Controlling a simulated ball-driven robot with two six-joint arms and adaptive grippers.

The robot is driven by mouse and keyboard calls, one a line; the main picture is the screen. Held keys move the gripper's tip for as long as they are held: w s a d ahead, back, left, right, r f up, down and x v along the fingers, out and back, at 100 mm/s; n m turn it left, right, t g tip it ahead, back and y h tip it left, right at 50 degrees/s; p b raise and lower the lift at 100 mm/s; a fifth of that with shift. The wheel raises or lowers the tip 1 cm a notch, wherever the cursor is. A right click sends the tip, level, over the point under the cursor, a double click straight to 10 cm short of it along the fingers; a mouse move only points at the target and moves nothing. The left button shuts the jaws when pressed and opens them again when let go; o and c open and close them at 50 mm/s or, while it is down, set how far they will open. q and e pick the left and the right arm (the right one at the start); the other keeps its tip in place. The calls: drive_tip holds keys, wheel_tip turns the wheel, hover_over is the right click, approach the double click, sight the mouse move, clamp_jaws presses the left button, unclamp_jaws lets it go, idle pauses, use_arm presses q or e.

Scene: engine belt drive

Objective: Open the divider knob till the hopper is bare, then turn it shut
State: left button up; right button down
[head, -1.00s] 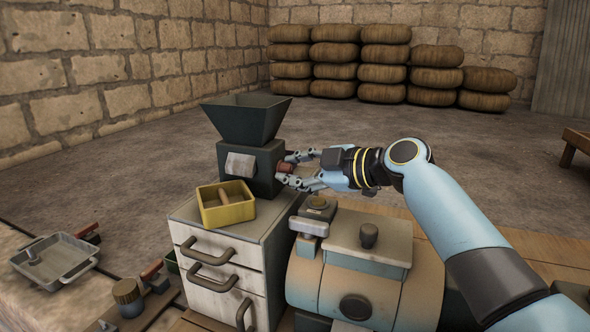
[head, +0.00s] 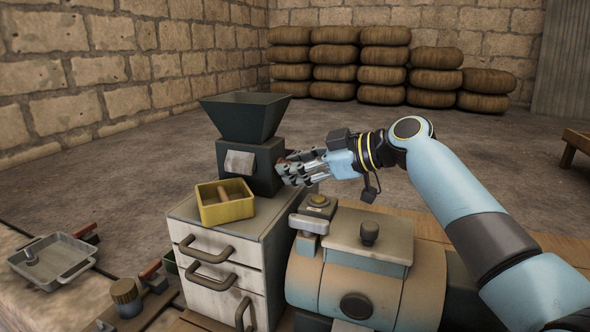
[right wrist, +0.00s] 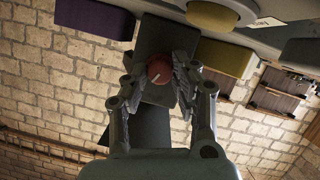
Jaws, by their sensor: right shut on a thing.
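The divider is a dark grey box (head: 262,178) with a flared hopper (head: 245,118) on top and a light chute on its front. It stands on a white drawer cabinet. The inside of the hopper is mostly hidden from this angle. The red divider knob (right wrist: 159,71), with a white pointer mark, is on the box's right side. My right gripper (head: 290,168) is shut on the knob; in the right wrist view the fingers (right wrist: 160,75) lie on both sides of it. A yellow box (head: 228,208) with a brown piece in it sits before the chute. My left gripper is out of view.
A blue-and-tan machine (head: 366,262) with a lidded top and a yellow-topped button box (head: 318,202) stands right of the drawer cabinet (head: 200,262). A grey tray (head: 62,257) lies at the left. Stacked sacks (head: 385,60) line the back wall.

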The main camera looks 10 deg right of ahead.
drive_tip(key=m, duration=0.1)
drive_tip(key=m+g+y+b, duration=0.1)
drive_tip(key=m, duration=0.1)
drive_tip(key=m+g+b, duration=0.1)
drive_tip(key=shift+w+d+f+y, duration=0.1)
drive_tip(key=shift+w+d+y, duration=0.05)
drive_tip(key=shift+w+y, duration=0.15)
drive_tip(key=m+g, duration=0.1)
drive_tip(key=m+y+b, duration=0.1)
drive_tip(key=m, duration=0.1)
drive_tip(key=shift+f+g+y, duration=0.1)
drive_tip(key=shift+g+y, duration=0.2)
drive_tip(key=shift+g, duration=0.1)
drive_tip(key=shift+d+m+b, duration=0.1)
drive_tip(key=shift+m+b, duration=0.55)
drive_tip(key=shift+m, duration=0.25)
drive_tip(key=shift+y, duration=0.3)
drive_tip(key=c, duration=1.1)
unclamp_jaws()
drive_tip(key=v, duration=1.2)
drive_tip(key=shift+w, duration=0.2)
